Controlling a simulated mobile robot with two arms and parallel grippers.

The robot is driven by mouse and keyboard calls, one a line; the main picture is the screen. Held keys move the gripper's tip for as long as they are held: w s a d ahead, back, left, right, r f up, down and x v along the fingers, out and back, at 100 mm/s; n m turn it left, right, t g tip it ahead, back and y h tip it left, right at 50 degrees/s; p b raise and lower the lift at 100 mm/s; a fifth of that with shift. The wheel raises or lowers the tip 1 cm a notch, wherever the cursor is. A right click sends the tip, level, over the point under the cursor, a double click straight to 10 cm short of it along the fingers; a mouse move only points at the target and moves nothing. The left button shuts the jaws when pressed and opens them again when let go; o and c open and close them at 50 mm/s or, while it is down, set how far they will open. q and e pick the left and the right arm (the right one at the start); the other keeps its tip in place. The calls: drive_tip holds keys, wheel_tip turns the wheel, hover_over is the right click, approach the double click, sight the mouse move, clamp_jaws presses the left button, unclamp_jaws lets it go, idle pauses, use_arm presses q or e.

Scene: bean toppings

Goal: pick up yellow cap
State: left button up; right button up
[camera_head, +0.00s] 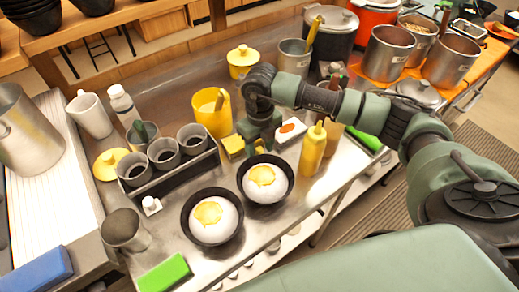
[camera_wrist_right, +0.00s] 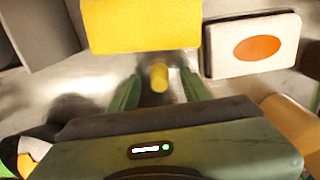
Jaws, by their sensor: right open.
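A small yellow cap (camera_wrist_right: 159,77) stands on the metal counter in the right wrist view, between the two green fingers of my right gripper (camera_wrist_right: 159,88). The fingers are apart, with a gap on each side of the cap. In the head view my right gripper (camera_head: 259,143) points down at the counter, just behind the right-hand black bowl (camera_head: 284,193); the cap is hidden there by the gripper. My left gripper is not in view.
A yellow block (camera_wrist_right: 140,25) and a white box with an orange oval (camera_wrist_right: 252,45) lie just beyond the fingers. A yellow squeeze bottle (camera_head: 312,150) stands to the right. A yellow pitcher (camera_head: 211,116) and a rack of metal cups (camera_head: 170,179) stand to the left.

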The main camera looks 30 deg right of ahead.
drive_tip(key=shift+f, duration=0.2)
drive_tip(key=c, duration=0.9)
drive_tip(key=shift+r, duration=0.1)
